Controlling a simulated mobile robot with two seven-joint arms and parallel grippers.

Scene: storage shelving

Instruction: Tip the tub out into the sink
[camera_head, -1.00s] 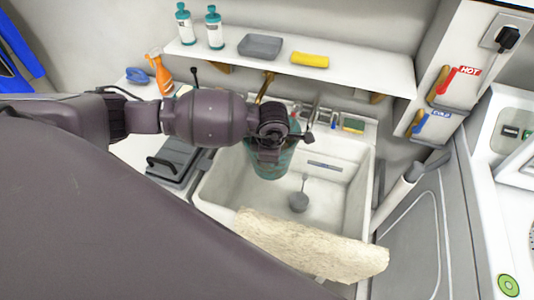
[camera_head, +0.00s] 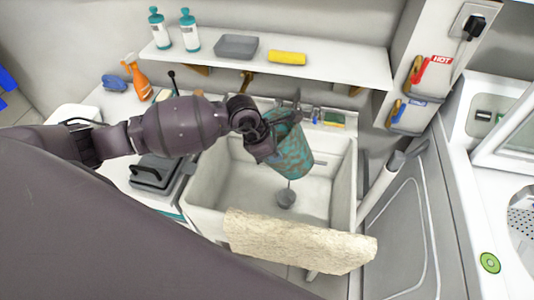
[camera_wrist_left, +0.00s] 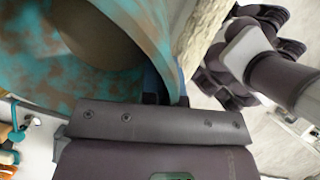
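The tub (camera_head: 290,150) is teal with brown mottling. In the head view it hangs tilted over the white sink (camera_head: 200,185), its lower end toward the lower right. My left gripper (camera_head: 268,137) is at the tub's upper left side and appears shut on its wall. In the left wrist view the tub (camera_wrist_left: 130,50) fills the upper left, and its brownish inside shows. The fingertips are mostly hidden by the tub. My right gripper is not in view.
A beige towel (camera_head: 300,243) hangs over the sink's front edge. The shelf (camera_head: 340,70) behind holds two bottles, a grey tray (camera_head: 236,47) and a yellow roll (camera_head: 287,58). A grey lidded box (camera_head: 155,175) is left of the sink.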

